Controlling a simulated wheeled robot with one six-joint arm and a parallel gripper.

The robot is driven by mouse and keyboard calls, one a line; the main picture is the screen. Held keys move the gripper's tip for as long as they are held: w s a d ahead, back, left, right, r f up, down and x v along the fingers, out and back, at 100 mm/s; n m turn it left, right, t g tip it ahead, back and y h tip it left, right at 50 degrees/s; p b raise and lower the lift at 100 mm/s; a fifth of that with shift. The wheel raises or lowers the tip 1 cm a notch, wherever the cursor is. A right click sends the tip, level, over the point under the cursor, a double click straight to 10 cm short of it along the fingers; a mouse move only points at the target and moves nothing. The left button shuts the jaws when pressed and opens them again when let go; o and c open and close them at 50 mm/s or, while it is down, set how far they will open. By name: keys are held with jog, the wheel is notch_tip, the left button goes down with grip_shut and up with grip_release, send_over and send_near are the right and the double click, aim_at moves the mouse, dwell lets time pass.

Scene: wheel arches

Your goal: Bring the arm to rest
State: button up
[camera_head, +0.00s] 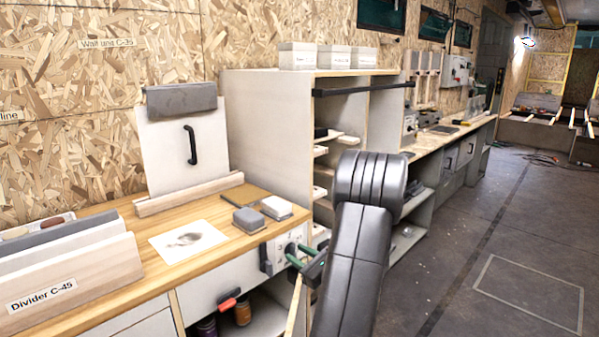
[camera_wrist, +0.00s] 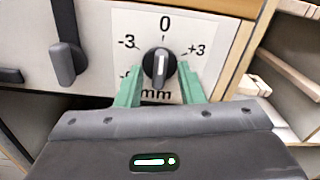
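My gripper (camera_wrist: 160,72) shows two green fingers standing apart in the wrist view, one on each side of a black knob (camera_wrist: 160,62). Nothing is clearly held between them; whether a fingertip touches the knob cannot be told. The knob's white mark points up toward 0 on a white dial plate (camera_wrist: 203,22) marked -3, 0, +3 and mm. In the head view, my gripper (camera_head: 297,256) is at the front of the workbench by the dial plate (camera_head: 281,244). My dark arm (camera_head: 352,265) reaches in from the lower right and hides part of the bench.
A black lever handle (camera_wrist: 66,50) is left of the dial. A wooden panel edge and open shelves (camera_wrist: 290,60) stand close on the right. The benchtop (camera_head: 190,226) holds a printed sheet and grey blocks. Open floor (camera_head: 480,240) lies to the right.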

jog(key=n+b, duration=0.2)
jog(key=n, duration=0.1)
jog(key=n+b, duration=0.1)
jog(key=n, duration=0.1)
jog(key=shift+f+n+b, duration=0.2)
jog(key=shift+n+b, duration=0.15)
jog(key=shift+n, duration=0.05)
jog(key=shift+r+n+b, duration=0.2)
jog(key=shift+n+b, duration=0.35)
jog(key=shift+n, duration=0.75)
